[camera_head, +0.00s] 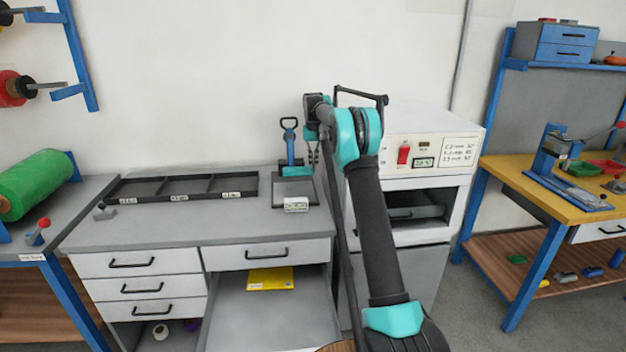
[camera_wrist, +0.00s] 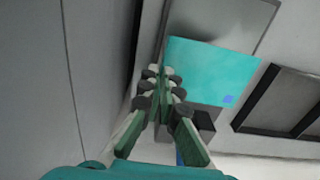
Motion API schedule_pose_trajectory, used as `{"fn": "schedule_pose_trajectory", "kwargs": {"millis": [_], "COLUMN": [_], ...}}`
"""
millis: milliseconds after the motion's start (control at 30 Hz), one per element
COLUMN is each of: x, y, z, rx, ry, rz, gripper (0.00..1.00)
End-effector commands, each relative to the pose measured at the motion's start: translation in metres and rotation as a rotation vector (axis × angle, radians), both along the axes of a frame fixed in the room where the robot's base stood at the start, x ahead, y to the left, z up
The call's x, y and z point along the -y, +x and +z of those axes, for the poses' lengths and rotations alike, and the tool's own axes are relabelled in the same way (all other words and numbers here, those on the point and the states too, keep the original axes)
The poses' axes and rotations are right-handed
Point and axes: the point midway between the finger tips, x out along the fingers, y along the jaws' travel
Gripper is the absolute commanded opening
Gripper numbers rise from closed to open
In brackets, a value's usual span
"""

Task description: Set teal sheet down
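The teal sheet (camera_wrist: 212,72) shows in the wrist view as a flat, bright panel with a small blue square near one corner. My gripper (camera_wrist: 164,72) has its fingertips close together at the sheet's left edge and looks shut on it. The sheet appears to be held over a grey surface, but its height is unclear.
A dark three-compartment tray (camera_head: 182,198) lies on the grey counter (camera_head: 150,229). A small white labelled block (camera_head: 296,204) sits before the press. A white oven (camera_head: 430,140) stands right. An open drawer (camera_head: 265,315) below holds a yellow item (camera_head: 271,279).

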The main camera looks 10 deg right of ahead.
Motion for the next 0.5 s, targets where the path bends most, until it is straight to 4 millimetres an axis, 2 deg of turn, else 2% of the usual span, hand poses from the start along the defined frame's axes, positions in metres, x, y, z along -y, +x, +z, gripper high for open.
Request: {"fn": "schedule_pose_trajectory", "kwargs": {"millis": [100,367,500], "x": [0.0,0.0,0.0], "y": [0.0,0.0,0.0], "z": [-0.022,-0.041,-0.059], "rx": [0.0,0.0,0.0], "ry": [0.0,0.0,0.0], "rz": [0.0,0.0,0.0], "gripper": [0.0,0.0,0.0]}}
